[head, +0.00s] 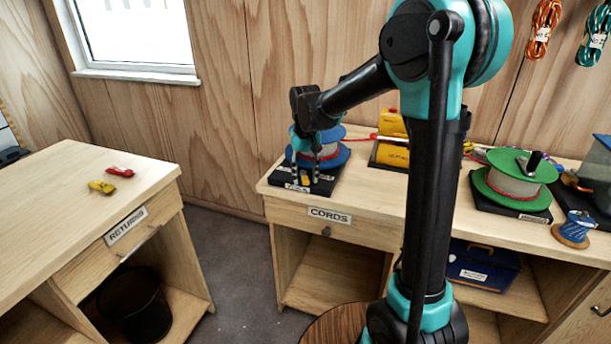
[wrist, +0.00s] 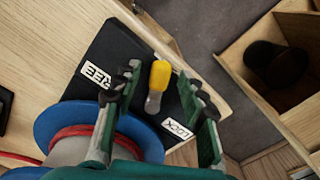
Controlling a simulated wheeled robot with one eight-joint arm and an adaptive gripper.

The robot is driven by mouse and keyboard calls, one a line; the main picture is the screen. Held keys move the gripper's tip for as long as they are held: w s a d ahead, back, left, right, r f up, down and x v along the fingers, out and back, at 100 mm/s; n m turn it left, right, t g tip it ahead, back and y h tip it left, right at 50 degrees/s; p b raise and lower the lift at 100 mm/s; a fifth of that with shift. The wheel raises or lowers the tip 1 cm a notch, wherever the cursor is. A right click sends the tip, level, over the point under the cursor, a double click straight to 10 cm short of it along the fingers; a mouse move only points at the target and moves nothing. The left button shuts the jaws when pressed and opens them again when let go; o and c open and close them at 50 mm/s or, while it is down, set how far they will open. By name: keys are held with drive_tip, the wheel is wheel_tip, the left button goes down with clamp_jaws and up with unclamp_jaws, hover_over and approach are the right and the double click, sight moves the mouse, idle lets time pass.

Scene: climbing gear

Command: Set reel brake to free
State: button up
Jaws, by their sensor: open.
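The blue-flanged reel (head: 334,160) stands on a black base plate (head: 321,187) at the left end of the cords bench. In the wrist view, its blue flange (wrist: 52,120) and red cord show behind my gripper. The brake lever (wrist: 160,76) has a yellow knob on a grey stem and rises from the black plate. A FREE label (wrist: 97,73) lies to its left and a LOCK label (wrist: 178,128) to its lower right. My gripper (wrist: 164,82) is open, with one finger on each side of the lever. I cannot tell whether either finger touches it.
A yellow device (head: 391,140) and a green reel (head: 516,180) stand farther right on the bench. The returns desk (head: 60,200) is at left, across a floor gap. A dark bin (head: 134,305) sits beneath it.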

drive_tip(key=shift+c, duration=0.6)
clamp_jaws()
drive_tip(key=shift+w+d+n, duration=0.1)
drive_tip(key=shift+d+n, duration=0.25)
drive_tip(key=shift+n, duration=0.45)
drive_tip(key=shift+w+d+n, duration=0.1)
drive_tip(key=shift+d+n, duration=0.2)
drive_tip(key=shift+n, duration=0.5)
drive_tip(key=shift+o, duration=0.6)
unclamp_jaws()
wheel_tip(320, 180, up, 12)
